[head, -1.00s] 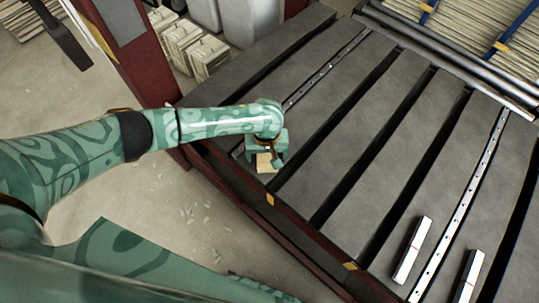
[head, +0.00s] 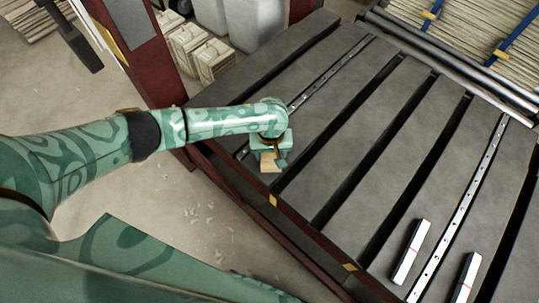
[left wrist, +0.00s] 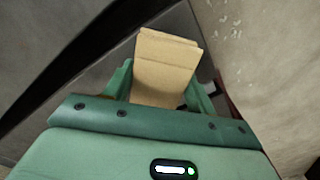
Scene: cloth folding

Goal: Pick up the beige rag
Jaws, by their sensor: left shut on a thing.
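The beige rag (left wrist: 166,65) is a folded, flat block between the two green fingers of my left gripper (left wrist: 160,88) in the left wrist view. The gripper is shut on it. In the head view my left gripper (head: 269,160) is over the near left edge of the grey slatted table, and a small part of the beige rag (head: 267,165) shows under it. The rest of the rag is hidden by the gripper. I cannot tell how far the rag is above the table. My right gripper is not in view.
The slatted table (head: 345,170) has dark gaps between its slats and a dark red frame. Two white bars, one (head: 411,252) and another (head: 467,279), lie at the lower right. The middle slats are clear. A dark red post (head: 135,45) stands at the left.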

